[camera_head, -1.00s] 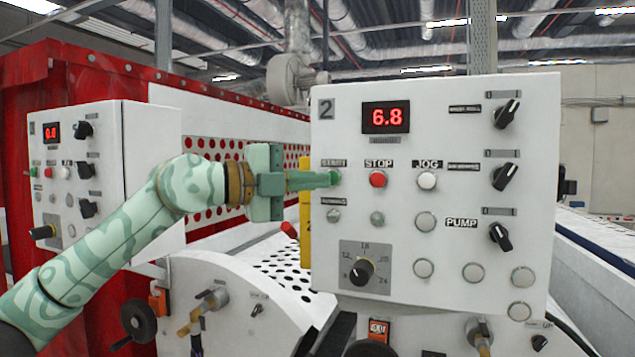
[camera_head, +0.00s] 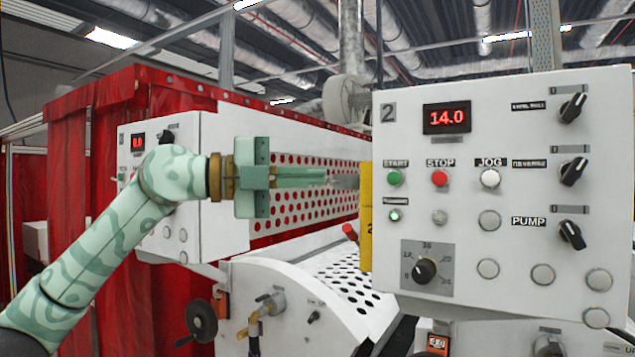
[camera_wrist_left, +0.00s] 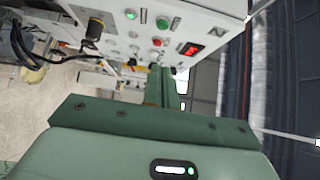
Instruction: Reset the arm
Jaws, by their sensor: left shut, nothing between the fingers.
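My left arm comes in from the left in the head view. Its green left gripper (camera_head: 328,178) points right, shut and empty, and ends a little left of the white control panel (camera_head: 470,270) marked 2. The green START button (camera_head: 394,178) on that panel is in plain view, apart from the fingertips. The panel's display (camera_head: 446,117) reads 14.0 in red. In the left wrist view the shut fingers (camera_wrist_left: 165,75) reach up toward a panel with a red display (camera_wrist_left: 192,48). My right gripper is in neither view.
A second panel with a red display (camera_head: 138,141) stands behind my arm at left. A perforated white guard (camera_head: 300,205) lies behind the gripper. A red-tipped lever (camera_head: 349,232) and a yellow strip (camera_head: 366,210) sit by the panel's left edge. Red curtains (camera_head: 75,200) hang at far left.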

